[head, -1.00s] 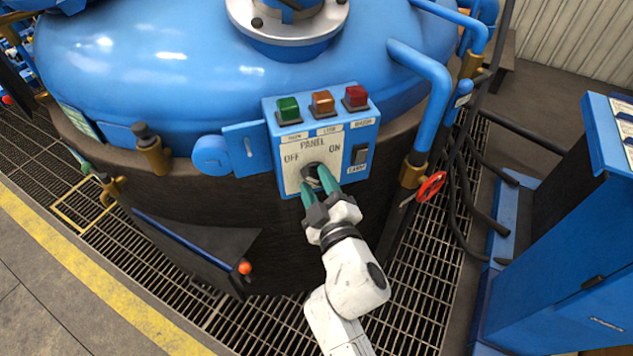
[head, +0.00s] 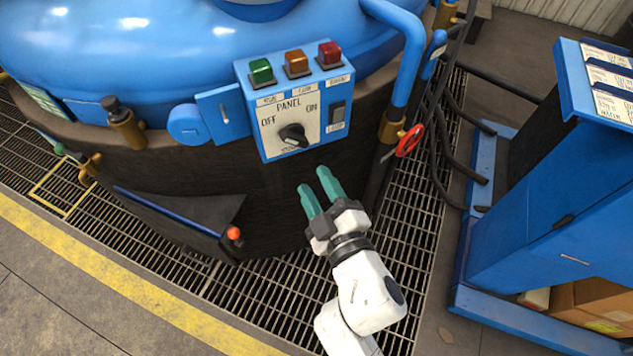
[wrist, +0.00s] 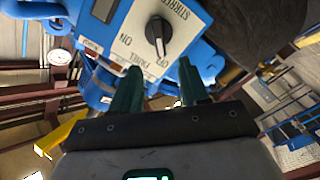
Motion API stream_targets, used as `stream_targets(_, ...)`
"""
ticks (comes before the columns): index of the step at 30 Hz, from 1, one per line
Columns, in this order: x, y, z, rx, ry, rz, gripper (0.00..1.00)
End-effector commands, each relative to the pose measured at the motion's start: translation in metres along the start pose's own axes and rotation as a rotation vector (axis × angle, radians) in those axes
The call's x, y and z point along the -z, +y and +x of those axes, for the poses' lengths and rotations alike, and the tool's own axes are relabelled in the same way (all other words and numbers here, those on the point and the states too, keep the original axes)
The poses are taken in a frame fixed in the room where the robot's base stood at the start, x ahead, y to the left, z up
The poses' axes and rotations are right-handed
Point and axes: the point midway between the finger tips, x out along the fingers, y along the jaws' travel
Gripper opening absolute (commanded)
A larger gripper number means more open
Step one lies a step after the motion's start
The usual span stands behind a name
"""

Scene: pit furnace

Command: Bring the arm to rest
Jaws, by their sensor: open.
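My gripper (head: 316,188) is open and empty, in front of and below the blue control panel (head: 269,158). Its two green fingers stand apart, with a clear gap to the panel. The black rotary knob (head: 293,135) sits on the panel's white plate between the OFF and ON labels, and nothing touches it. In the wrist view the knob (wrist: 157,34) shows beyond the fingertips (wrist: 160,80), and its bar appears to lie toward OFF.
Green (head: 261,71), amber (head: 296,63) and red (head: 329,54) buttons top the panel. A blue cabinet (head: 540,190) stands at the right. Open grating (head: 270,290) lies below my gripper.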

Motion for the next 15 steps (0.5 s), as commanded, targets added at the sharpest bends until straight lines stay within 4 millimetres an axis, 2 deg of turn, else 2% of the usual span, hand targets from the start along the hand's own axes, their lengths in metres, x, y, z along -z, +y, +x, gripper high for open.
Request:
stream_targets(11,0.0,0.0,0.0,0.0,0.0,0.0,0.45)
stream_targets(14,-0.022,0.012,-0.006,-0.012,-0.087,0.037,0.45)
stream_targets(15,-0.038,0.018,-0.012,-0.017,-0.147,0.065,0.45)
